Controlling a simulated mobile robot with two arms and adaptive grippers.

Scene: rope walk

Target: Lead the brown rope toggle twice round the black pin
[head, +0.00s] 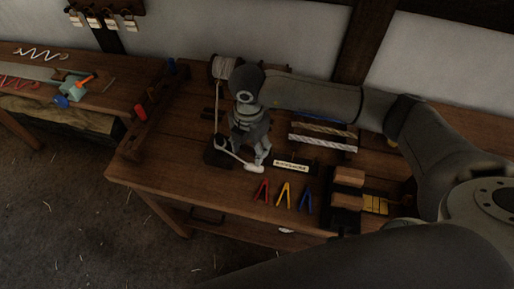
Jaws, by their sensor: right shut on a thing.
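My right gripper (252,157) points down over the wooden bench (165,165), shut at the pale toggle (255,169) on the rope's end. The toggle looks whitish here, not clearly brown. The rope (217,112) comes down from a spool (222,68) at the back, reaches a dark fitting, then slants right to the toggle. The black pin is hard to make out; a dark base (212,155) sits just left of the gripper, where the rope bends. The gripper partly hides this spot, so I cannot tell how far the rope goes round. My left gripper is not in view.
Red (261,190), yellow (284,194) and blue (306,197) clips lie near the front edge. A label plate (291,165) and a rack of rope samples (323,135) are to the right. Wooden blocks (348,177) stand farther right. The bench's left front is clear.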

